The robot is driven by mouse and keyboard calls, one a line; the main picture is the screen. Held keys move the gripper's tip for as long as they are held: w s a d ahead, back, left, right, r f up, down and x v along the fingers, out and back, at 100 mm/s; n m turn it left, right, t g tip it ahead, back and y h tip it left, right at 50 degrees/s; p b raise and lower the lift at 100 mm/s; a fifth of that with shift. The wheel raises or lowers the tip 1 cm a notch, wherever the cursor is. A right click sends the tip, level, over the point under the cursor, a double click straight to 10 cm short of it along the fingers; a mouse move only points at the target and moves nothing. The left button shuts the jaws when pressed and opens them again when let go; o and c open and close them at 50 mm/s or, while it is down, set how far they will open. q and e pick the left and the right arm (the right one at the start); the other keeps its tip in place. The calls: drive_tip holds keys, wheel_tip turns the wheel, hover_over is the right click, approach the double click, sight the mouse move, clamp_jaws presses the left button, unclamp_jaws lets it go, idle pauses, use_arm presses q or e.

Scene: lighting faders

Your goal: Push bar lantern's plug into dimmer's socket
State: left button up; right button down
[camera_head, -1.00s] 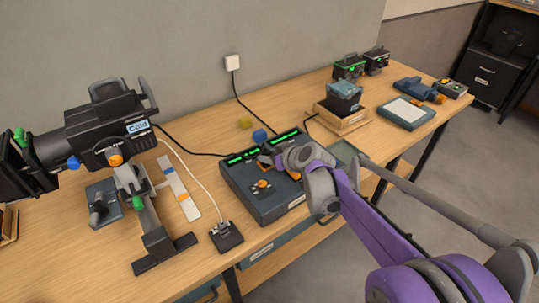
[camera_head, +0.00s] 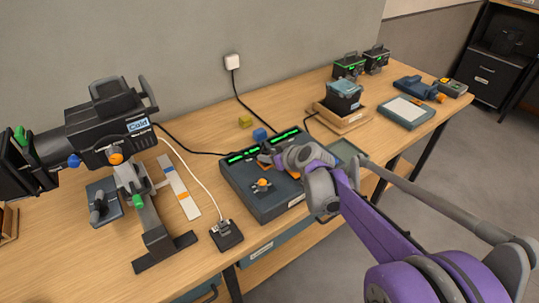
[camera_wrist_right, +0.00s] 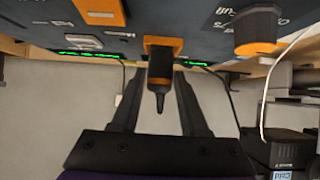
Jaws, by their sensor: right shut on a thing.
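The dimmer (camera_head: 243,181) is a dark blue-grey box with green lit strips along its back and an orange knob (camera_head: 263,183) on top. My right gripper (camera_head: 266,158) is at its top, near the back right. In the right wrist view, my right gripper (camera_wrist_right: 160,80) is shut on a black plug (camera_wrist_right: 159,78) with a tapered tail. An orange part (camera_wrist_right: 164,43) shows at the plug's front, close to the dimmer's face (camera_wrist_right: 200,20). I cannot tell how deep the plug sits, as the contact is hidden. My left gripper is out of view.
A big black lamp marked "Cold" (camera_head: 110,140) stands at the left. A small black block (camera_head: 226,236) with a white cable lies before the dimmer. A wooden tray (camera_head: 340,122) holds a blue-grey device at the right. The wall socket (camera_head: 232,62) is behind.

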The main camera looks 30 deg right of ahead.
drive_tip(key=shift+s+f, duration=0.1)
drive_tip(key=shift+f, duration=0.1)
drive_tip(key=shift+c, duration=1.7)
unclamp_jaws()
drive_tip(key=shift+r, duration=0.15)
drive_tip(key=a+p+v, duration=0.1)
drive_tip(key=v, duration=1)
drive_tip(key=s+a+f+g, duration=0.3)
drive_tip(key=s+a+f, duration=0.3)
drive_tip(key=s, duration=0.3)
drive_tip(key=s+a+f+g+p, duration=0.1)
drive_tip(key=s+a+f+g, duration=0.1)
drive_tip(key=s+a+f, duration=0.3)
drive_tip(key=s+a, duration=0.3)
drive_tip(key=a, duration=0.1)
drive_tip(key=shift+s+f+m+g+h+p, duration=0.3)
drive_tip(key=shift+s+f+m+g+h, duration=0.05)
drive_tip(key=shift+s+m+g+h, duration=0.05)
